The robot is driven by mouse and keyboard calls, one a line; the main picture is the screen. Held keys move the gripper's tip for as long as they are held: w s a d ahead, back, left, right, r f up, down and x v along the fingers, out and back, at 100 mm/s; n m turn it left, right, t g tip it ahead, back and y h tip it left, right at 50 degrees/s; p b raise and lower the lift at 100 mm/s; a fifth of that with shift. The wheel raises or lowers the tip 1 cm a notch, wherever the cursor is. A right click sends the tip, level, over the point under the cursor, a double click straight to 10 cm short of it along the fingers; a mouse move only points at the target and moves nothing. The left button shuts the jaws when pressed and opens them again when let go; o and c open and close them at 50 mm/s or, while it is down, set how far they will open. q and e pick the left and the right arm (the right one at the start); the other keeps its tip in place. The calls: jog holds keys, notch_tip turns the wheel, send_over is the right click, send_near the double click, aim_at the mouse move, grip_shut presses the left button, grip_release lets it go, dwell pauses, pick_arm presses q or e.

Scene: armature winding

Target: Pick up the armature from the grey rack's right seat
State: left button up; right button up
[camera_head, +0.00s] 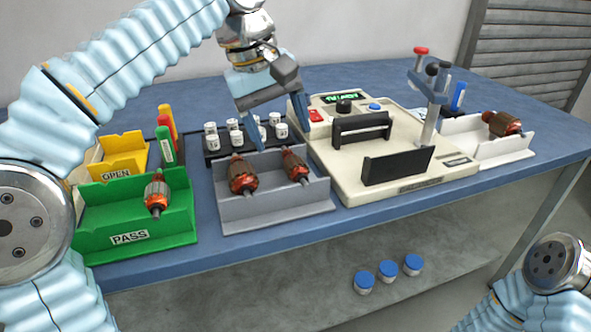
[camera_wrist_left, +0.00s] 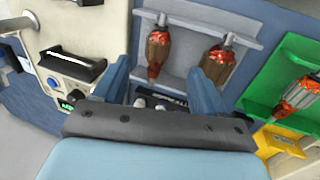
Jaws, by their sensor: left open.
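The grey rack (camera_head: 278,212) stands at the table's front with two copper-and-red armatures. One armature lies in its right seat (camera_head: 295,164) and another in its left seat (camera_head: 242,175). My left gripper (camera_head: 279,126) is open and empty, above and behind the rack. In the left wrist view, which is turned round, the right-seat armature (camera_wrist_left: 158,48) shows ahead between the spread fingers (camera_wrist_left: 160,92), and the left-seat one (camera_wrist_left: 218,62) lies farther right. No contact with either armature shows. My right gripper is out of view; only part of its arm shows at lower right.
The green PASS bin (camera_head: 183,226) holds an armature, left of the rack. A yellow OPEN bin (camera_head: 124,150) stands behind it. White labelled jars (camera_head: 236,138) stand behind the rack. The cream tester (camera_head: 365,192) is close on the right, then a white tray (camera_head: 486,152) with another armature.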

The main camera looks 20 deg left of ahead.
aim_at(294, 162)
pick_arm(q)
jog(key=b+x, duration=0.1)
jog(key=x, duration=0.7)
jog(key=shift+d+b, duration=0.15)
jog(key=shift+b, duration=0.15)
jog(key=c, duration=1.3)
jog(key=shift+r, duration=0.15)
